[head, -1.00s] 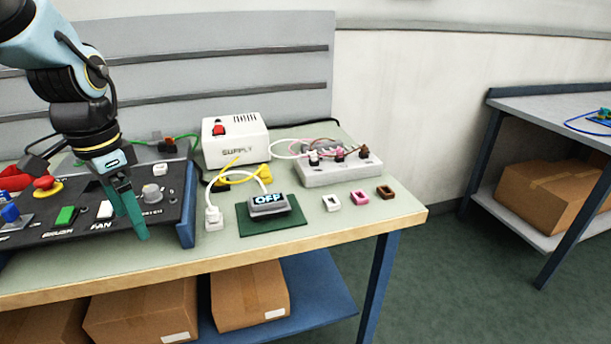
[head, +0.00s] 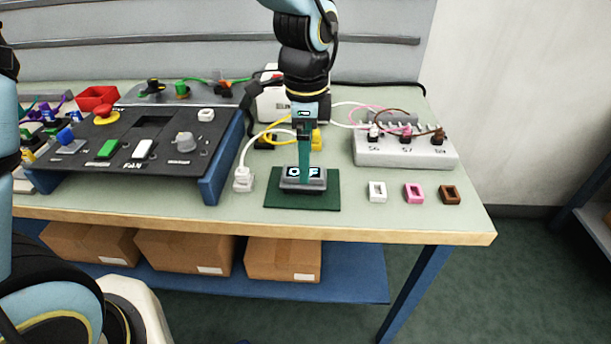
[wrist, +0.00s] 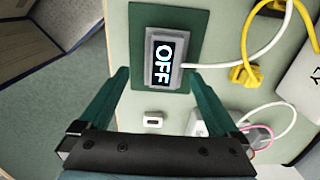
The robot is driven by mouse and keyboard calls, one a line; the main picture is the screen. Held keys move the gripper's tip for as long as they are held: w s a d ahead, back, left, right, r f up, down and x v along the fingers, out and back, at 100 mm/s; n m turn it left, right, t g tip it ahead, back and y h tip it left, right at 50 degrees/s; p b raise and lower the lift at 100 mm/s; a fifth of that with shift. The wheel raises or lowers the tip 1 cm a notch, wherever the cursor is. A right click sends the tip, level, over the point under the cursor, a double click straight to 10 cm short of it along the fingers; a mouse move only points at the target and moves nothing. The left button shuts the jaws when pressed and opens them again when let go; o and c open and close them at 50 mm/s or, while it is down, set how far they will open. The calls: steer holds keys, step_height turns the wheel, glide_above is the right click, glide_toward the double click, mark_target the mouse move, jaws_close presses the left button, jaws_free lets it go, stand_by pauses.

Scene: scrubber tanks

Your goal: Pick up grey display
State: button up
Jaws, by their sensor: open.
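The grey display (head: 289,184) reads OFF and rests on a dark green mat (head: 325,197) near the front edge of the table. A white cable runs from it to a white plug. My gripper (head: 304,172) points down over the display, and one finger covers the middle of its screen in the head view. In the wrist view the display (wrist: 150,59) lies ahead of and between the open green fingers of my gripper (wrist: 160,95). Nothing is held. In the head view I cannot tell how high the fingertips are above it.
A white plug (head: 243,180) stands left of the mat. A control panel (head: 130,170) is further left. White (head: 377,192), pink (head: 413,193) and brown (head: 449,195) blocks lie to the right, before a grey socket strip (head: 400,158). The supply box (head: 270,104) is behind.

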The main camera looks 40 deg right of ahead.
steer(key=shift+w+f+p, duration=0.25)
steer(key=shift+f+p, duration=0.1)
steer(key=shift+f, duration=1)
steer(key=shift+w+f+p, duration=0.2)
steer(key=shift+f+p, duration=0.15)
steer(key=shift+f, duration=0.95)
steer(key=shift+c, duration=0.4)
steer(key=c, duration=1.1)
step_height(320, 180, up, 15)
steer(key=p, duration=0.3)
steer(key=shift+c, duration=0.2)
steer(key=shift+f, duration=0.1)
